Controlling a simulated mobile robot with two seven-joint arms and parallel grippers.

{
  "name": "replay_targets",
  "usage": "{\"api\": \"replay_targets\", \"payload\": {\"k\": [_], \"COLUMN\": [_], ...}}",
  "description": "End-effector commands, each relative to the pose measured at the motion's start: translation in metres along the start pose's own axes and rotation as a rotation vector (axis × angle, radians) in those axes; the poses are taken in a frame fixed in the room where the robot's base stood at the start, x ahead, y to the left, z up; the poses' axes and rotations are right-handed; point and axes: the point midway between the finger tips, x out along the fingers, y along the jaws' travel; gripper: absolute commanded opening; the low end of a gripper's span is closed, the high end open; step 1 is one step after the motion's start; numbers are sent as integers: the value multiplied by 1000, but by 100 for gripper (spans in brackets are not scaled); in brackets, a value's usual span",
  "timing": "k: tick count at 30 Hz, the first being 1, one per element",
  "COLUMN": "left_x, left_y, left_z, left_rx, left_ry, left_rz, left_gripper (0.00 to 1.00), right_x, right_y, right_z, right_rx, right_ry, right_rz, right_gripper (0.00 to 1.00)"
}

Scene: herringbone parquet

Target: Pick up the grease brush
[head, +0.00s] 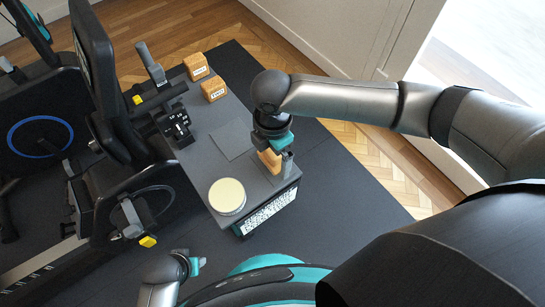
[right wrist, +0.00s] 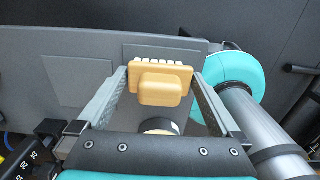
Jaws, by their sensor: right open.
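The grease brush, a tan block with a row of pale bristles, shows in the right wrist view (right wrist: 162,82) between the two fingers of my right gripper (right wrist: 160,76). The fingers are open, with a gap on each side of the brush. In the head view the right gripper (head: 274,158) points down over the near right part of the grey bench, and the brush (head: 269,160) is partly hidden by it. My left gripper (head: 196,265) is at the bottom of the head view; its fingers are too unclear to read.
A round tin with a cream lid (head: 228,195) stands on the grey bench (head: 210,165) near its front corner. Two labelled tan blocks (head: 214,89) sit at the far end. A dark numbered device (head: 178,125) is at the left edge. Exercise machines stand at left.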

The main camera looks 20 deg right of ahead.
Motion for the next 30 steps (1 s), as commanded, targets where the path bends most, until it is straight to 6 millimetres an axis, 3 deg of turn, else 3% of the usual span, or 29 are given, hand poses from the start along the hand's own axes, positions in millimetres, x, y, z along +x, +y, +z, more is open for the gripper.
{"api": "replay_targets", "payload": {"k": [7,24,30], "left_x": [0,0,0], "left_y": [0,0,0], "left_z": [0,1,1], "left_rx": [0,-1,-1], "left_ry": [-1,-2,-1], "left_rz": [0,0,0], "left_gripper": [50,50,50], "right_x": [0,0,0], "right_y": [0,0,0], "right_z": [0,0,0], "right_rx": [0,0,0], "right_ry": [0,0,0], "right_rz": [0,-1,0], "right_gripper": [99,35,35]}}
